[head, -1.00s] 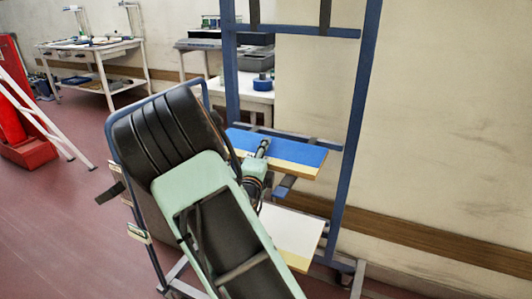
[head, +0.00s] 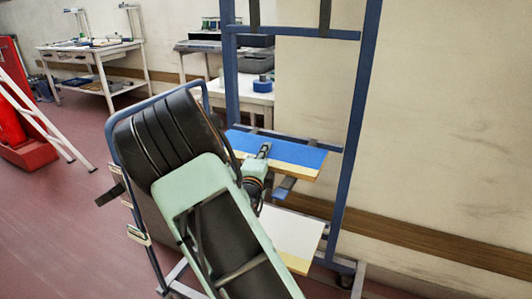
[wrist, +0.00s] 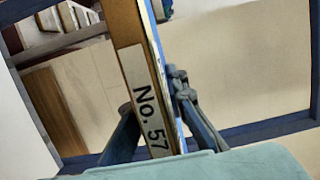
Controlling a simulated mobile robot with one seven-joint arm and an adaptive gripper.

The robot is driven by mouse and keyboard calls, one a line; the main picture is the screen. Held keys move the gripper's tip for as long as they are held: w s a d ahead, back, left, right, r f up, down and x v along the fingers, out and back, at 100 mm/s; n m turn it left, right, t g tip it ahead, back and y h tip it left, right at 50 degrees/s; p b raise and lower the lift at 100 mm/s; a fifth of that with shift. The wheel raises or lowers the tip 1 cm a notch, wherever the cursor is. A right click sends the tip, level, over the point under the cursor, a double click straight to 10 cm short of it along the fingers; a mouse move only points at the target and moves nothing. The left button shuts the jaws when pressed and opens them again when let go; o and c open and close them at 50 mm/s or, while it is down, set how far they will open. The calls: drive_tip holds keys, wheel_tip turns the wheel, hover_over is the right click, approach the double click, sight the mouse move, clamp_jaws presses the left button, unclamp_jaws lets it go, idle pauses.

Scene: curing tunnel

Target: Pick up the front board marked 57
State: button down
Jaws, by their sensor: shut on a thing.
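The board marked No. 57 shows in the wrist view as a brown edge (wrist: 124,28) with a white label (wrist: 146,100). In the head view a board with a blue top (head: 296,153) and a yellowish front strip lies roughly level in the blue rack. My gripper (wrist: 152,92) has one finger on each side of the labelled edge and is shut on it. In the head view my gripper (head: 262,152) is at the blue board's front edge, partly hidden by my arm. The label cannot be read in the head view.
A white board (head: 289,233) with a yellowish front strip lies lower in the rack. The blue rack frame (head: 352,130) stands close around the boards, near the wall. A white ladder (head: 38,120) and a worktable (head: 92,50) stand farther off at left. Red floor is clear at left.

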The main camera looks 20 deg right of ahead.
drive_tip(key=shift+r, duration=0.2)
drive_tip(key=shift+r, duration=0.3)
drive_tip(key=r, duration=0.2)
drive_tip(key=r+p, duration=0.1)
drive_tip(key=shift+s+a+r, duration=0.1)
drive_tip(key=shift+s, duration=0.15)
drive_tip(key=s+r, duration=0.1)
drive_tip(key=s+r+p, duration=0.1)
drive_tip(key=r, duration=0.1)
drive_tip(key=s+r, duration=0.2)
drive_tip(key=shift+a+p, duration=0.35)
drive_tip(key=s+a+r+p, duration=0.1)
drive_tip(key=s+r, duration=0.3)
drive_tip(key=s, duration=0.5)
drive_tip(key=shift+s+a+p, duration=0.15)
drive_tip(key=shift+a+p, duration=0.15)
drive_tip(key=shift+p, duration=0.05)
